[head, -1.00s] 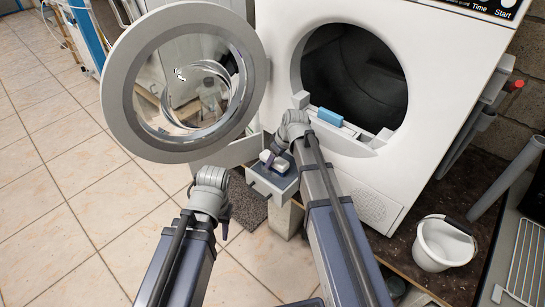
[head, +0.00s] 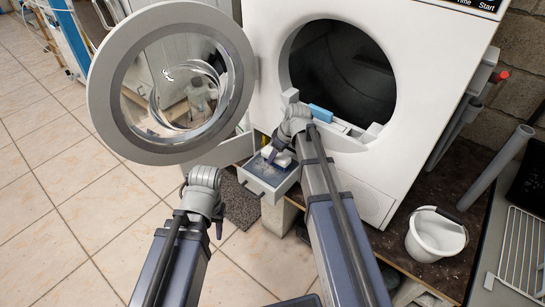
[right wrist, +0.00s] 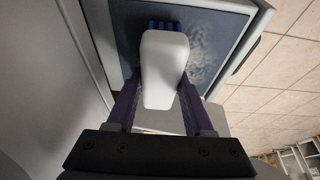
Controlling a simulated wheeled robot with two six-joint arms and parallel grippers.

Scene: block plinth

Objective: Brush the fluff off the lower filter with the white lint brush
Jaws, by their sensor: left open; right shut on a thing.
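The lower filter (head: 267,174) is a blue-grey panel in a pulled-out grey drawer under the dryer's opening. Pale fluff (right wrist: 203,62) lies on it, right of the brush in the right wrist view. The white lint brush (right wrist: 165,68) has blue bristles at its far end, over the filter. I cannot tell whether they touch it. My right gripper (right wrist: 160,108) is shut on the brush's handle; in the head view the brush (head: 279,158) is partly hidden by the gripper. My left gripper (head: 219,226) is open and empty, front-left of the drawer, its fingers hanging down.
The round dryer door (head: 103,95) stands open above and left of the drawer. A blue-handled piece (head: 321,113) sits at the sill of the drum opening. A white bucket (head: 436,238) stands at the right. Tiled floor is clear at the left.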

